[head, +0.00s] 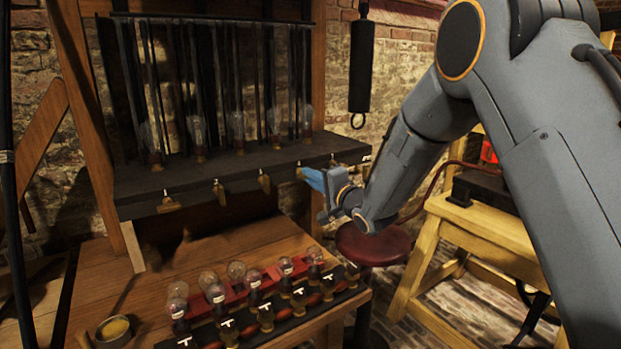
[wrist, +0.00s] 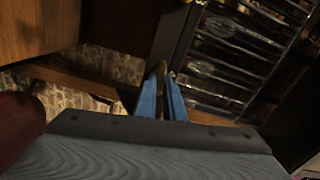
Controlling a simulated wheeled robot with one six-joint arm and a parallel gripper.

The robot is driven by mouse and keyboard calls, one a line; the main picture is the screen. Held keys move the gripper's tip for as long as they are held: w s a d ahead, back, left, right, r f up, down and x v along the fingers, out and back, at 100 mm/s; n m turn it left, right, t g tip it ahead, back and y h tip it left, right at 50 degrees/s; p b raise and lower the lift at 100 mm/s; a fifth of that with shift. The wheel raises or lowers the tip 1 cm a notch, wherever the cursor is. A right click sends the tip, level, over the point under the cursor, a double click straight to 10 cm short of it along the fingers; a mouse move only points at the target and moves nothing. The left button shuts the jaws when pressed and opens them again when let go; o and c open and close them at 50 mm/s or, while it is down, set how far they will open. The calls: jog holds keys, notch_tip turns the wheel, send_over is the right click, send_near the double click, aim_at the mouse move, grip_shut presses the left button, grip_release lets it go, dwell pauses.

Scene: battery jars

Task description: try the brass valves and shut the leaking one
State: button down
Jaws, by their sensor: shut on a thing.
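A row of brass valves hangs along the front edge of a dark shelf (head: 240,172). One valve (head: 168,203) is at the left, then another valve (head: 219,191) and a third valve (head: 264,181) to the right. My gripper (head: 304,175) has blue fingers and is at the shelf edge, right of these. In the wrist view my gripper (wrist: 163,90) is shut on a brass valve (wrist: 162,70); its fingers cover most of it. I cannot see a leak at any valve.
Glass jars (head: 238,128) with rods stand on the shelf. Below, a wooden bench (head: 150,290) holds several bulbs in a red rack (head: 233,296) and a round tin (head: 113,330). A red stool (head: 372,243) stands to the right. A black cylinder (head: 361,68) hangs on the wall.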

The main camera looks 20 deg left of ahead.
jog(key=shift+m, duration=0.9)
jog(key=shift+f, duration=0.1)
jog(key=c, duration=1.9)
grip_release()
jog(key=shift+o, duration=0.2)
jog(key=b+v, duration=0.2)
jog(key=v, duration=0.6)
